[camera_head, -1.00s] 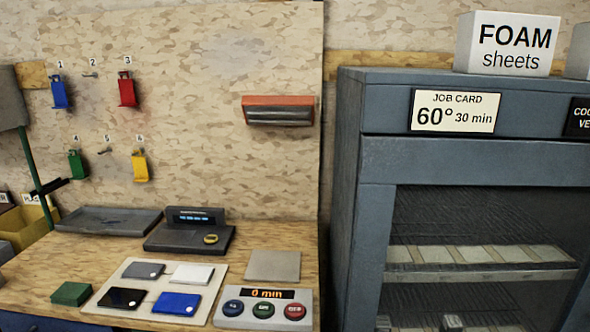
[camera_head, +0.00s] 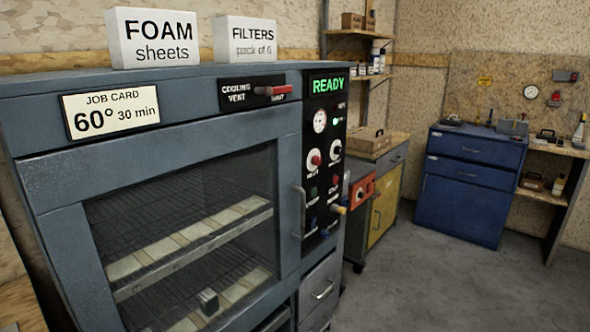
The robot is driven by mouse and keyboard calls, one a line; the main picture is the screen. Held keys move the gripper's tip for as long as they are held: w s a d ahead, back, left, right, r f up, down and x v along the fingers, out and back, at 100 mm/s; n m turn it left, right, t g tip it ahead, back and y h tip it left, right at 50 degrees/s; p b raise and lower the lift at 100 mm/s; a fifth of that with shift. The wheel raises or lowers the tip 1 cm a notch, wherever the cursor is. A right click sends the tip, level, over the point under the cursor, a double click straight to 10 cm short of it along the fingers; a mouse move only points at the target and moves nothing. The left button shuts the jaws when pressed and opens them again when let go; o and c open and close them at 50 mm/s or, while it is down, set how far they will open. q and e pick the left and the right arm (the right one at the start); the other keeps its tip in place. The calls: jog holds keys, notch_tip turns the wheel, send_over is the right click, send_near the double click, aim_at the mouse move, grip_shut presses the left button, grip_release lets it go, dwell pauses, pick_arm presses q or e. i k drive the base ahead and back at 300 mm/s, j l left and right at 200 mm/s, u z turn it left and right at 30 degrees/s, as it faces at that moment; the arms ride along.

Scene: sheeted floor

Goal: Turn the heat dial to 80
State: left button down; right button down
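The grey oven cabinet (camera_head: 40,168) fills the left and middle of the view. Its black control panel (camera_head: 325,205) is on the right of its front, seen at a slant. The green display (camera_head: 328,85) reads READY. Neither of my grippers is in view.
The job card (camera_head: 110,109) reads 60°, 30 min. A red-handled cooling vent slider (camera_head: 273,90) is above the shut glass door. A red box (camera_head: 361,193) and yellow cabinet (camera_head: 383,212) stand just right of the oven. Grey floor (camera_head: 430,285) is clear before the blue drawer cabinet (camera_head: 468,185).

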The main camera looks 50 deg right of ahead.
aim_at(316, 160)
jog(key=z, duration=1.9)
